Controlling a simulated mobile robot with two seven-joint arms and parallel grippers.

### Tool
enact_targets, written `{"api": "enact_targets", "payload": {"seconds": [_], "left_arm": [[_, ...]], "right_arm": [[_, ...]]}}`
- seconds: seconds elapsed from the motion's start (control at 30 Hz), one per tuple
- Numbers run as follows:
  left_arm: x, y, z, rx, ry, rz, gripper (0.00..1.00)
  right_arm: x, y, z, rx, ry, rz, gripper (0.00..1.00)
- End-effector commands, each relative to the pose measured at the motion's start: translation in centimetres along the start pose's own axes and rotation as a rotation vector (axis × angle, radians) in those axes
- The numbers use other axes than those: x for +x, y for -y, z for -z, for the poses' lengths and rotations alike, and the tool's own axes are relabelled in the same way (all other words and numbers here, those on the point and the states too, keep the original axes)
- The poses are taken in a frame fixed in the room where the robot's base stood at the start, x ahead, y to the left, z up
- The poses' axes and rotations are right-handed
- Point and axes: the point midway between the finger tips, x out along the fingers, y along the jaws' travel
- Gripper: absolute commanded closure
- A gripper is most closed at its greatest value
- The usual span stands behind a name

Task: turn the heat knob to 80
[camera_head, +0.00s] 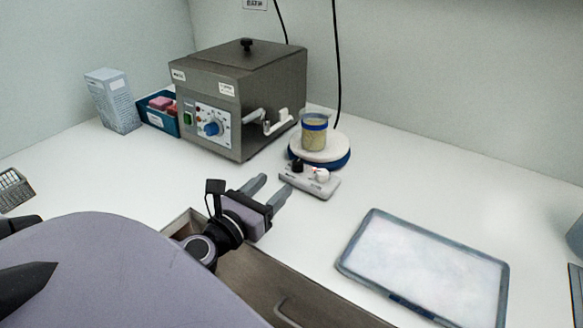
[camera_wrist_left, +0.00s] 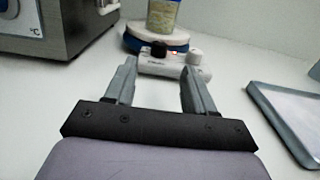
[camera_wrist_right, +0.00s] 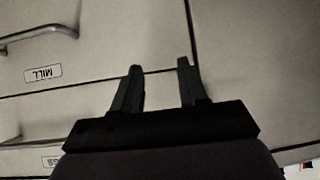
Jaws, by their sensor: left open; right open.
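The grey metal bath (camera_head: 240,95) stands at the back left. Its white front panel carries a blue knob (camera_head: 212,128) with scale marks around it; the numbers are too small to read. The panel's "°C" mark (camera_wrist_left: 34,30) shows in the left wrist view. A small white control box (camera_head: 310,181) has a black knob (camera_head: 297,165) and a white knob (camera_head: 321,174). I cannot tell by label which knob is the heat knob. My left gripper (camera_head: 277,184) is open and empty, in front of the control box, touching no knob. My right gripper (camera_wrist_right: 159,66) is open and empty before drawer fronts.
A beaker (camera_head: 314,132) of yellowish contents stands on a round white and blue plate (camera_head: 322,157) behind the control box. A blue-framed tray (camera_head: 420,270) lies at right. A carton (camera_head: 112,100) and blue bin (camera_head: 157,119) stand left of the bath. An open drawer (camera_head: 270,282) is below.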

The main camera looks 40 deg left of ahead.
Motion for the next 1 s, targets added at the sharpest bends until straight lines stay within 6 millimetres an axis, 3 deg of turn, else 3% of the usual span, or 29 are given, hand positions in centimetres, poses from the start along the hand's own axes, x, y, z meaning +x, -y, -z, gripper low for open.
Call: {"api": "enact_targets", "payload": {"seconds": [0.6,1.0], "left_arm": [[6.8,0.0,-0.1,-0.002,0.003,-0.001,0.46],[8.0,0.0,-0.1,-0.001,0.000,0.001,0.46]], "right_arm": [[-0.3,0.0,0.4,0.000,0.000,0.000,0.57],[-0.3,0.0,0.5,-0.001,-0.002,0.000,0.57]]}}
